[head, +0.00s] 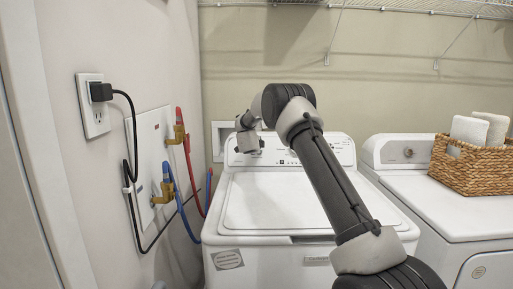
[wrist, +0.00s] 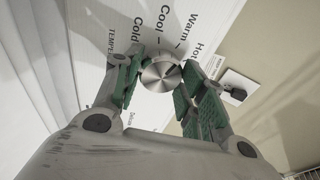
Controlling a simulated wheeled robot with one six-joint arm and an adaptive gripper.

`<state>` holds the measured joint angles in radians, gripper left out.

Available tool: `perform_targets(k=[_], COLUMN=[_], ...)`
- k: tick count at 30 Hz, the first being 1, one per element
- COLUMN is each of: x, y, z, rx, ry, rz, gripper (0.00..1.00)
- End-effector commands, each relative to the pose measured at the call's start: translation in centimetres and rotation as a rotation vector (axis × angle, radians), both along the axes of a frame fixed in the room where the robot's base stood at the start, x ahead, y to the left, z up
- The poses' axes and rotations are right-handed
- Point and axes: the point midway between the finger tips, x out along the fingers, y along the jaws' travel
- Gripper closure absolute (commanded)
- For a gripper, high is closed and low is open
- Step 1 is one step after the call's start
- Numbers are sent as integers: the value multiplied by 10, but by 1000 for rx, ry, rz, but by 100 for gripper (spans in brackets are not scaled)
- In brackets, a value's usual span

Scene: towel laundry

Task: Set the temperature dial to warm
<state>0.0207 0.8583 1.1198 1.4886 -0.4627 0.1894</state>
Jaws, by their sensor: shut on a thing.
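The temperature dial (wrist: 161,75) is a round silver knob on the white control panel (wrist: 90,25) in the wrist view. The labels Cold, Cool, Warm and Hot run in an arc around its upper side. My gripper (wrist: 160,71) has its green-padded fingers on both sides of the dial, shut on it. Which label the dial's pointer faces is not clear to me. In the head view, my gripper (head: 248,140) is at the left end of the panel of the white washer (head: 268,205), and my wrist mostly hides the dial there.
A dryer (head: 455,213) stands to the right, with a wicker basket (head: 468,168) of white towels on top. At left are a wall outlet with a black plug (head: 100,92) and red and blue hoses (head: 188,160). A wire shelf (head: 400,6) hangs above.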

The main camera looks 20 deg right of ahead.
Motion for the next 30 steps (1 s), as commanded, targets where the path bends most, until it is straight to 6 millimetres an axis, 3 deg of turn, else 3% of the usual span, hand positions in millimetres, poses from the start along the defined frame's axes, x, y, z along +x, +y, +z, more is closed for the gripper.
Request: perform_targets(k=[12, 13, 16, 26, 30], x=[-1, -1, -1, -1, -13], y=[-1, -1, 0, 1, 8], z=[-2, -2, -2, 0, 6], rx=[5, 5, 5, 5, 4], ry=[1, 1, 1, 0, -1], rz=[-4, -4, -4, -3, -3], gripper=[83, 54, 37, 37, 37])
